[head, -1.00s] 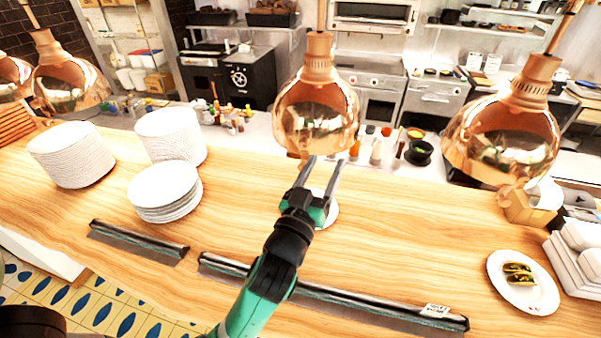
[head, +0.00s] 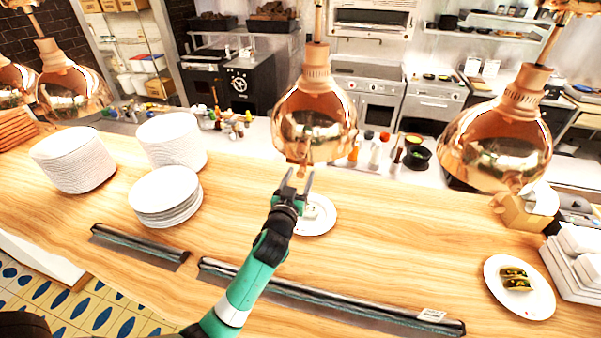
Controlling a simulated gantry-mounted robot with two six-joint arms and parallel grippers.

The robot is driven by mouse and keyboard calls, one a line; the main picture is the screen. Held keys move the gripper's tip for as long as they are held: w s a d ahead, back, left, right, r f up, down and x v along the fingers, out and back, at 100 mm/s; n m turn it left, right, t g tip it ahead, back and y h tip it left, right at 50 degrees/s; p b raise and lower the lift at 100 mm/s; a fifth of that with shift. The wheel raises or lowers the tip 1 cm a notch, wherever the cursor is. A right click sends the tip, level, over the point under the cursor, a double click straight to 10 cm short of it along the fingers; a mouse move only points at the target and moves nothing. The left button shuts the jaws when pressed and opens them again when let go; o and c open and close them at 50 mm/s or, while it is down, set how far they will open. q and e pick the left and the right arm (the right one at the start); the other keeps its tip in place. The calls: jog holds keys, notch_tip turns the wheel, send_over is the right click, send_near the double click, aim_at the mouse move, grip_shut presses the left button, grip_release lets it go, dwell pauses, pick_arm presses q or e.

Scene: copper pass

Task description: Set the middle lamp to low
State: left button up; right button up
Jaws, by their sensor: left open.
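The middle lamp (head: 315,118) is a shiny copper dome hanging over the wooden counter. A small copper knob (head: 303,171) shows at its lower front rim; its setting is too small to read. My left gripper (head: 296,180) is open, with its fingertips just below the lamp's rim, on either side of the knob in the picture. I cannot tell whether they touch it. My right gripper is not in view.
A right lamp (head: 496,140) and a left lamp (head: 70,88) hang at the sides. A white plate (head: 325,223) lies below the gripper. Plate stacks (head: 166,192) stand left; a taco plate (head: 494,277) lies right. Metal rails (head: 340,298) line the front edge.

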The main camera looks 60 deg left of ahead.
pick_arm(q)
jog(key=shift+w+a, duration=0.35)
jog(key=shift+a, duration=0.05)
grip_shut()
dwell(1.2)
